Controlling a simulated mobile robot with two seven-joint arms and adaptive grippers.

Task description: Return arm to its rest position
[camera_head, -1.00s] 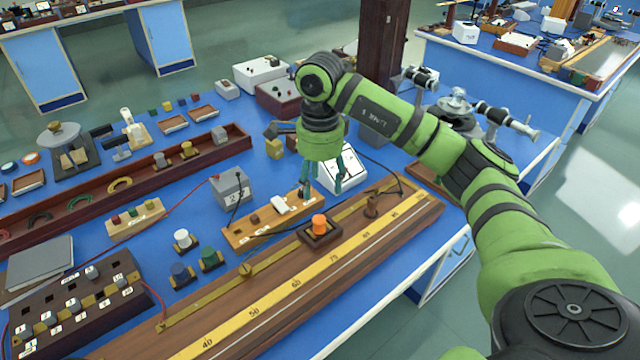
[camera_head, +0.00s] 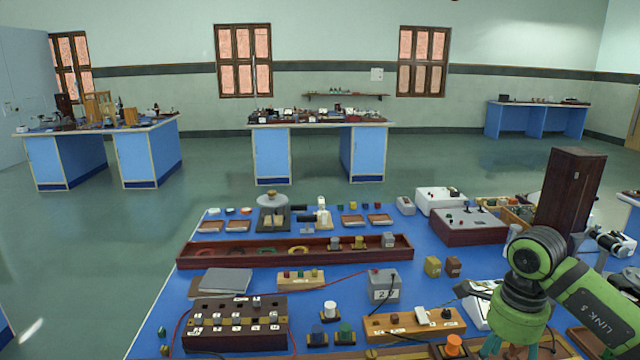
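My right arm, green with dark joints, comes in from the right edge. Its gripper (camera_head: 514,348) points down over the front right of the blue bench (camera_head: 150,335). Its teal fingers look apart, with nothing seen between them; the tips are at the lower picture edge. The gripper is just right of the orange knob (camera_head: 454,345) and the wooden strip with a plug key (camera_head: 385,324). My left arm and gripper are not in view.
A tall dark wooden post (camera_head: 571,200) stands close behind the arm. A grey box (camera_head: 384,287), a long wooden tray (camera_head: 200,258) and a dark resistance box (camera_head: 235,340) lie to the left. A brown-and-grey instrument (camera_head: 468,228) stands behind. Other benches are far off.

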